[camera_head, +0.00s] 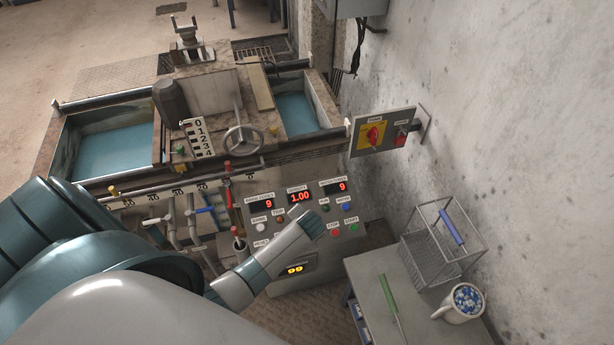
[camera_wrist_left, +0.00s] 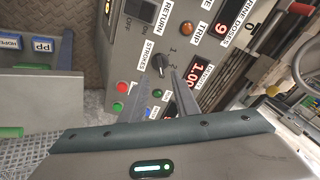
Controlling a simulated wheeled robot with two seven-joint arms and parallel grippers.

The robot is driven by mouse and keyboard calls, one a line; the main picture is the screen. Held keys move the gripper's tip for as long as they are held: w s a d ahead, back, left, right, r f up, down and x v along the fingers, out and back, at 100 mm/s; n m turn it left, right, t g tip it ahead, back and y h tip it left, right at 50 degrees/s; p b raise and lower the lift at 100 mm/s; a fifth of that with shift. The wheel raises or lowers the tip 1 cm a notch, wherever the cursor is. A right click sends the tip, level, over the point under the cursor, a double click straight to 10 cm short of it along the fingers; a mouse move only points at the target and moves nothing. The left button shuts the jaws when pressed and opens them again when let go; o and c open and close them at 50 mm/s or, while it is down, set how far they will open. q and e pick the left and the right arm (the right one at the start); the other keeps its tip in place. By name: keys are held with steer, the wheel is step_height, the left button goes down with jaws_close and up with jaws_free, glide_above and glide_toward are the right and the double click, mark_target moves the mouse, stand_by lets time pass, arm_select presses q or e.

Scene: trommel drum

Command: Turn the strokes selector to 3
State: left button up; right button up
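The strokes selector (camera_wrist_left: 160,65) is a black knob on the grey control panel, under a STROKES label, with small numbers beside it. Its pointer setting is too small to read surely. In the head view my left gripper reaches over the lower middle of the control panel (camera_head: 262,232) and appears to hide the selector. My left gripper (camera_head: 312,224) also shows in the wrist view (camera_wrist_left: 183,88), its narrow finger end close beside the knob. My right gripper is not in view.
Red and green buttons (camera_head: 335,233) sit beside my gripper. Red digital displays (camera_head: 299,196) line the panel's top. A red rotary switch (camera_head: 374,135) is on a plate above right. A bench (camera_head: 370,275) with a wire basket (camera_head: 440,250) and a white mug (camera_head: 459,305) stands at right.

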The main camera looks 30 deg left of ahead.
arm_select(q)
steer(key=v, duration=0.8)
steer(key=shift+b, duration=0.3)
